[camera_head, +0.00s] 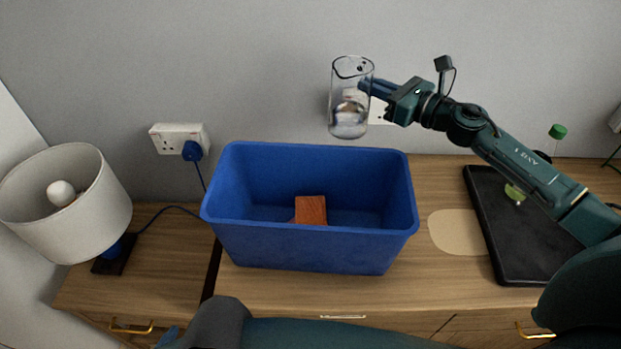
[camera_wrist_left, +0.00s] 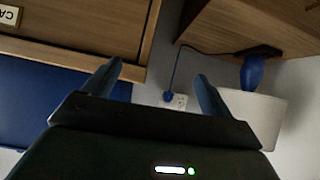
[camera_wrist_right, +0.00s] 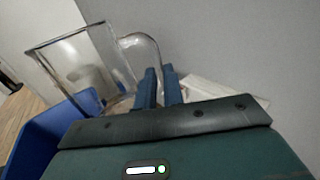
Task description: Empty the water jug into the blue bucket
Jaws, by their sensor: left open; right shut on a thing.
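The water jug (camera_head: 350,100) is clear glass and upright, held in the air above the back right part of the blue bucket. A little clear water seems to show in its lower part. My right gripper (camera_head: 371,90) is shut on the jug from the right; the right wrist view shows the fingers (camera_wrist_right: 158,88) at its handle (camera_wrist_right: 143,55). The blue bucket (camera_head: 310,247) is a rectangular tub on the wooden cabinet, with an orange-brown block (camera_head: 311,210) inside. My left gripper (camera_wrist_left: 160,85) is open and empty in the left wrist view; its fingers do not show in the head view.
A lamp (camera_head: 68,205) stands at the left, its blue cord running to a wall socket (camera_head: 178,137). A black tray (camera_head: 510,240) with a green-topped item (camera_head: 557,132) behind it is at the right. A tan round mat (camera_head: 457,232) lies bare between bucket and tray.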

